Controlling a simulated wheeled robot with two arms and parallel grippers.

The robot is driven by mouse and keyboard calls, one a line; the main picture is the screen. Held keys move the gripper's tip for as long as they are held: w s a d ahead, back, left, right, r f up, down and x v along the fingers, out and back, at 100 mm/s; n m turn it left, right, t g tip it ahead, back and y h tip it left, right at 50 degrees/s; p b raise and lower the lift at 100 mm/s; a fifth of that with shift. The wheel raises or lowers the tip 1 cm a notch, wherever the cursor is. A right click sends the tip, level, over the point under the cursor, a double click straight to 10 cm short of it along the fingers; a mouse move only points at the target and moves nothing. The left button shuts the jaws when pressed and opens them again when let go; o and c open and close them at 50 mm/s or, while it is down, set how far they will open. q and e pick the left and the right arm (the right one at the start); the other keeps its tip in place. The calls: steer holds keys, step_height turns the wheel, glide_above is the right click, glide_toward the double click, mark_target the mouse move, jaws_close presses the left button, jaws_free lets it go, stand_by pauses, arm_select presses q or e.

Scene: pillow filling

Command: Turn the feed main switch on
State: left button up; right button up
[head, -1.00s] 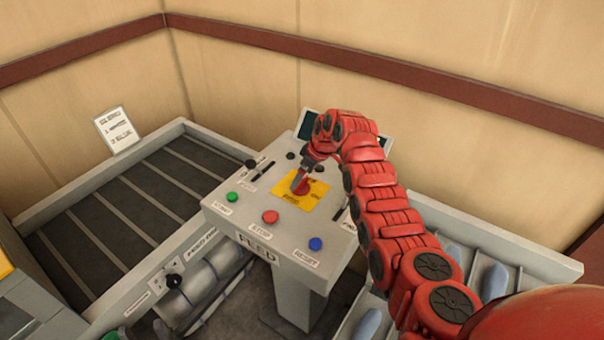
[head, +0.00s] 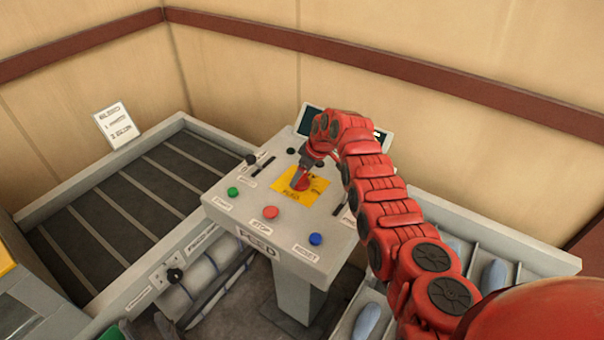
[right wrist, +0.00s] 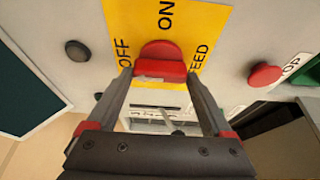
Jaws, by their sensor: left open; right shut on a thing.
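The feed main switch is a red knob (head: 301,182) on a yellow plate (head: 313,191) on top of the grey FEED console (head: 228,200). My right arm reaches in from the right, and its gripper (head: 299,178) points down at the knob. In the right wrist view the two fingers (right wrist: 159,76) are shut on the red knob (right wrist: 161,52), one on each side. The plate (right wrist: 205,22) there reads OFF on the left, ON at the top and FEED. The knob's exact setting is hard to tell.
Green (head: 233,191), red (head: 271,212) and blue (head: 316,239) buttons line the console's front. Black sliders and a dark screen (head: 318,121) are near the switch. A slatted conveyor (head: 112,207) stands at left, and a divided tray (head: 520,249) at right.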

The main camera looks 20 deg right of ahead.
steer(key=shift+f+m, duration=0.15)
steer(key=shift+m, duration=0.25)
steer(key=shift+s+a+m+h+b, duration=0.1)
steer(key=shift+m+h+b, duration=0.3)
steer(key=shift+m+b, duration=0.2)
steer(key=shift+m+t+b, duration=0.3)
steer(key=shift+t, duration=0.1)
steer(key=m+h+b, duration=0.1)
steer(key=m+b, duration=0.2)
steer(key=b, duration=0.1)
steer(key=m+h+b, duration=0.1)
steer(key=m+b, duration=0.3)
steer(key=b, duration=0.1)
steer(key=m+h+b, duration=0.2)
steer(key=m+b, duration=0.1)
steer(key=b, duration=0.1)
steer(key=shift+a+f+m, duration=0.1)
steer(key=shift+a+m, duration=0.2)
steer(key=shift+m, duration=0.1)
steer(key=shift+m+g+h+b, duration=0.3)
steer(key=shift+m+b, duration=0.2)
steer(key=shift+r+m, duration=0.25)
steer(key=shift+m, duration=0.75)
steer(key=shift+m+g+h+b, duration=0.3)
steer(key=shift+m, duration=0.6)
